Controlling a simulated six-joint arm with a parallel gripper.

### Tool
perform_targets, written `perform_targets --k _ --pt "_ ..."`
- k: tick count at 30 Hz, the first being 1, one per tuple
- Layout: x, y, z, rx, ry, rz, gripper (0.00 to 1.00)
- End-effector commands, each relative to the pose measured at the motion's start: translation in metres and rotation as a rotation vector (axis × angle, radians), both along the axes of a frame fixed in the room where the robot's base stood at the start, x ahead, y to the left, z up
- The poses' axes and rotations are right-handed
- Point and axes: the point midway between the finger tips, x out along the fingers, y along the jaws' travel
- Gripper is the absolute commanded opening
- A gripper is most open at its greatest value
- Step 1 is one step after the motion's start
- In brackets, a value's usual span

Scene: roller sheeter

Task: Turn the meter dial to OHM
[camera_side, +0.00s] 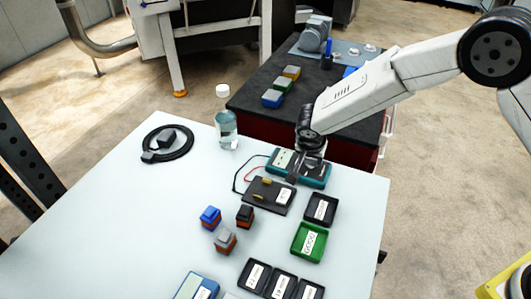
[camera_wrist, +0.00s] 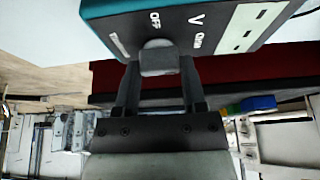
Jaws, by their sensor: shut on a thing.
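The teal meter (camera_side: 317,180) lies near the table's far edge in the side view. In the wrist view the meter (camera_wrist: 100,12) fills the top, with a dark face and the labels OFF, V and OHM printed around its dial. The grey dial (camera_wrist: 158,58) sits between my fingertips. My gripper (camera_wrist: 158,68) is shut on the dial, one finger on each side. In the side view my gripper (camera_side: 304,160) comes down onto the meter from above and hides the dial. I cannot tell which label the dial points to.
A dark pad (camera_side: 268,197) with probes lies in front of the meter. A clear bottle (camera_side: 226,130) and a coiled black cable (camera_side: 150,152) stand left. Small blocks (camera_side: 225,241), a green tray (camera_side: 309,242) and black trays (camera_side: 281,286) are nearer. The table's left part is clear.

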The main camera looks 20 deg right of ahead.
Motion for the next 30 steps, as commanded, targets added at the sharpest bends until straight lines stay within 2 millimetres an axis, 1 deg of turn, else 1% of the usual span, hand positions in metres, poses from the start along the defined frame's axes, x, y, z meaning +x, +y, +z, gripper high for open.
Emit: perform_targets --k 13,14,15,17,30 --pt "0.0012 0.0004 0.0013 0.002 -0.003 -0.017 0.0" --pt "0.0012 0.0004 0.0013 0.002 -0.003 -0.017 0.56" --pt "0.0011 0.0003 0.0013 0.002 -0.003 -0.017 0.69" --pt "0.0009 0.0003 0.001 0.002 -0.003 -0.016 0.88" --pt "-0.0003 0.001 0.0031 0.001 -0.001 -0.014 0.88"
